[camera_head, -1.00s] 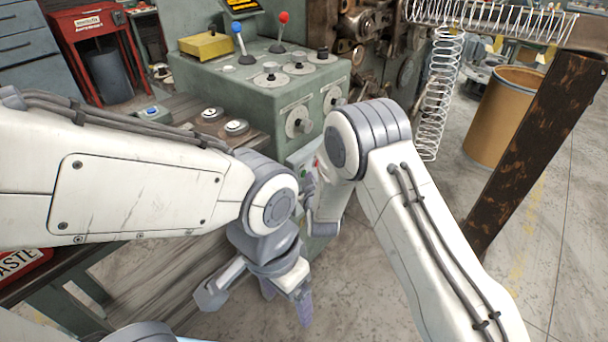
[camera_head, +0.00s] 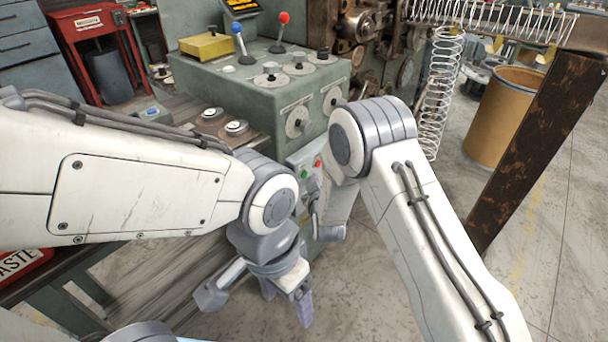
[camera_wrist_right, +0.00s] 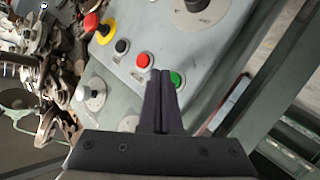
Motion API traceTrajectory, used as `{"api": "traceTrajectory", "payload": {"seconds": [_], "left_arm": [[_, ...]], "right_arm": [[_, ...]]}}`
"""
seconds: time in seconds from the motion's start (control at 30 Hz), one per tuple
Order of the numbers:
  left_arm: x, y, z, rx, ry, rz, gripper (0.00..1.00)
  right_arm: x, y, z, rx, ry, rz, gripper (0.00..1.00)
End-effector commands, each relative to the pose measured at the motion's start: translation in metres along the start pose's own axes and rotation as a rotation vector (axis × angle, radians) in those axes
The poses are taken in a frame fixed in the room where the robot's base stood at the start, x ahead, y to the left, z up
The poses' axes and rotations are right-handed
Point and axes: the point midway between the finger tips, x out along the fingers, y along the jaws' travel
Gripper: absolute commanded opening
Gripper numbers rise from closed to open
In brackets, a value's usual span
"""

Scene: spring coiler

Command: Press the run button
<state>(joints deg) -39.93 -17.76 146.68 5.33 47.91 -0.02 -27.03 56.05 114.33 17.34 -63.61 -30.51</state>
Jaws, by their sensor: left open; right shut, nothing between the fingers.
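A small light panel on the front of the green machine carries a green button (camera_head: 304,174) and a red button (camera_head: 318,162). In the right wrist view the green button (camera_wrist_right: 177,79) sits just right of my fingertips, partly covered by them, and the red button (camera_wrist_right: 143,61) is to their left. I cannot read which label says run. My right gripper (camera_wrist_right: 161,74) is shut and empty, its tips over the panel; contact cannot be told. It also shows in the head view (camera_head: 313,188), just below the buttons. My left gripper (camera_head: 258,300) is open, low and pointing down.
A black button (camera_wrist_right: 122,46) and a red-and-yellow stop button (camera_wrist_right: 101,29) are near the fingers in the wrist view. The machine's top (camera_head: 262,90) holds levers and knobs. A rusty post (camera_head: 535,150) and a brown drum (camera_head: 503,115) stand right. Bare floor lies below.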

Motion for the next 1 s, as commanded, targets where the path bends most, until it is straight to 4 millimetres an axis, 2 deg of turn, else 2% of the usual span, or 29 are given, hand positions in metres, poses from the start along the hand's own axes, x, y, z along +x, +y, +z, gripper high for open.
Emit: {"api": "traceTrajectory", "payload": {"seconds": [0.53,1.0], "left_arm": [[0.000,0.000,0.000,0.000,0.000,0.000,0.78],[0.000,0.000,0.000,0.000,0.000,0.000,0.78]], "right_arm": [[-0.032,0.024,0.023,0.000,0.000,0.001,0.00],[-0.035,0.025,0.025,0.000,0.000,0.000,0.00]]}}
